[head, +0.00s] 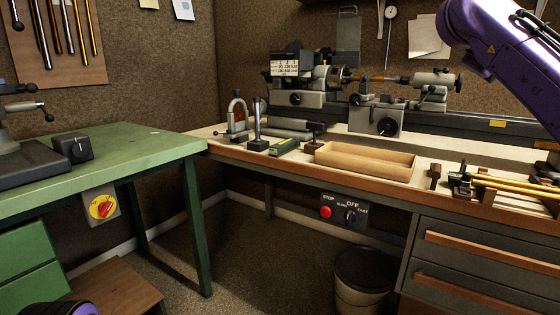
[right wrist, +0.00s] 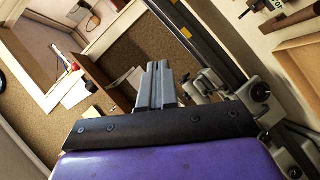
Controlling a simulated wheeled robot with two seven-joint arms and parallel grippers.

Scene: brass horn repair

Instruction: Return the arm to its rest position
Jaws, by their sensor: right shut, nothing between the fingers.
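My purple right arm (head: 490,45) reaches in from the upper right of the head view, raised in front of the wall and above the right end of the bench. Its gripper is outside the head view. In the right wrist view my right gripper (right wrist: 158,72) shows its two grey fingers side by side, shut and empty. No object touches the fingertips. My left gripper is in neither view. A purple part of mine shows at the lower left edge of the head view.
A lathe (head: 375,95) stands along the back of the wooden bench. A shallow wooden tray (head: 365,164) and small tools lie in front. Brass tubes (head: 515,185) lie at the right. A green table (head: 130,160) is at left; a bin (head: 362,282) stands below. The floor between is clear.

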